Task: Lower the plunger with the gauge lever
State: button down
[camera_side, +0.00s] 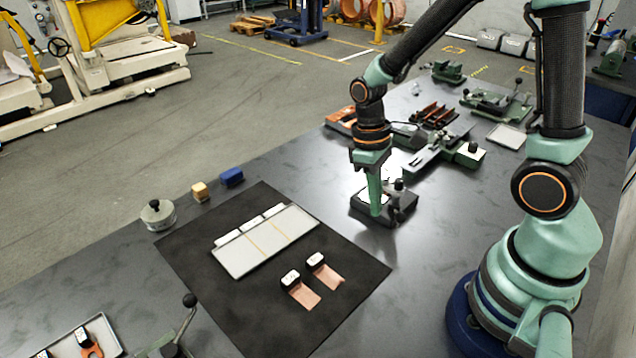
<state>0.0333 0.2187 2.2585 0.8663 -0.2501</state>
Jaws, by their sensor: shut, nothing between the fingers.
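My gripper (376,212) points straight down, its fingers shut with nothing between them. It is in front of a small dark bench device (402,207), which looks like the gauge. The device has a light face, and a small dark knob (399,184) stands up on its right side, perhaps the lever. My fingers hide part of the device, and I cannot tell whether they touch it. The plunger cannot be made out at this size.
A black mat (200,273) holds a pale three-part tray (231,261) and two copper foil strips (304,295) with white-topped blocks. A ball-knobbed lever tool (190,300) stands front left. Green fixtures (430,155) crowd the bench behind my gripper. Bare bench lies right of the mat.

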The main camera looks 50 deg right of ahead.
jog(key=a+v, duration=0.2)
jog(key=v, duration=0.8)
jog(key=shift+r, duration=0.15)
jog(key=shift+r, duration=0.1)
notch_tip(320, 180, up, 7)
jog(key=s+d+m+t, duration=0.1)
jog(key=m+t, duration=0.1)
jog(key=t, duration=0.6)
jog(key=shift+s, duration=0.35)
